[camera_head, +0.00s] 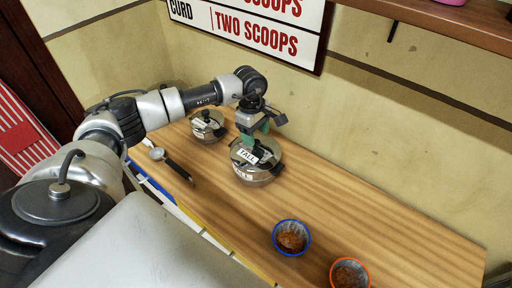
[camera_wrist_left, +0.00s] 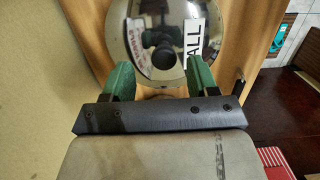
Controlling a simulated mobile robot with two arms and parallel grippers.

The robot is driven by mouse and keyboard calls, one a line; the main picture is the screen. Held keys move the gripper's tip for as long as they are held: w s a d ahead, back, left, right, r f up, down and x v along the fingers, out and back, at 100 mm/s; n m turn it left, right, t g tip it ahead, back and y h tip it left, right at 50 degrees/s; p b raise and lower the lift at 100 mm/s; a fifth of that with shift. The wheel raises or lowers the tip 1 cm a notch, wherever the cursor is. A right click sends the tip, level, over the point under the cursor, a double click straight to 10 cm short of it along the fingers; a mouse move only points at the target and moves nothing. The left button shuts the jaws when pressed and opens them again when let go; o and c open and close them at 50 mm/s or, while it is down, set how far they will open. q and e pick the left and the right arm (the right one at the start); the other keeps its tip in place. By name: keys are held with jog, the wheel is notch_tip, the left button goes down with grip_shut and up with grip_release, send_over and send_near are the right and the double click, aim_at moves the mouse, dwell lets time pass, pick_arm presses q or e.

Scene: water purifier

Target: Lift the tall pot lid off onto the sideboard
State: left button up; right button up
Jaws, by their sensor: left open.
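The tall pot (camera_head: 257,176) stands on the wooden sideboard (camera_head: 330,202), near the wall. Its shiny lid (camera_head: 272,150) sits on top, with a white TALL label and a dark knob. The lid (camera_wrist_left: 146,22) and its dark knob (camera_wrist_left: 162,56) also show in the left wrist view. My left gripper (camera_head: 255,138) is open just above the lid. In the left wrist view its green fingers (camera_wrist_left: 161,78) stand apart, on either side below the knob, with nothing held. My right gripper is not in view.
A second lidded pot (camera_head: 208,127) stands behind and left of the tall pot. A ladle with a dark handle (camera_head: 178,169) lies at the front edge. A blue-rimmed bowl (camera_head: 291,238) and an orange-rimmed bowl (camera_head: 349,274) stand at the front right. Bare wood lies right of the tall pot.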

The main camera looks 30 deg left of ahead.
aim_at(256, 142)
pick_arm(q)
jog(key=shift+s+d+f+p, duration=0.15)
jog(key=shift+f+p, duration=0.1)
jog(key=shift+f, duration=0.65)
jog(key=shift+s+f+p, duration=0.1)
jog(key=shift+f+p, duration=0.1)
jog(key=shift+f, duration=0.7)
jog(key=c, duration=1)
jog(key=shift+r, duration=0.1)
jog(key=shift+c, duration=0.2)
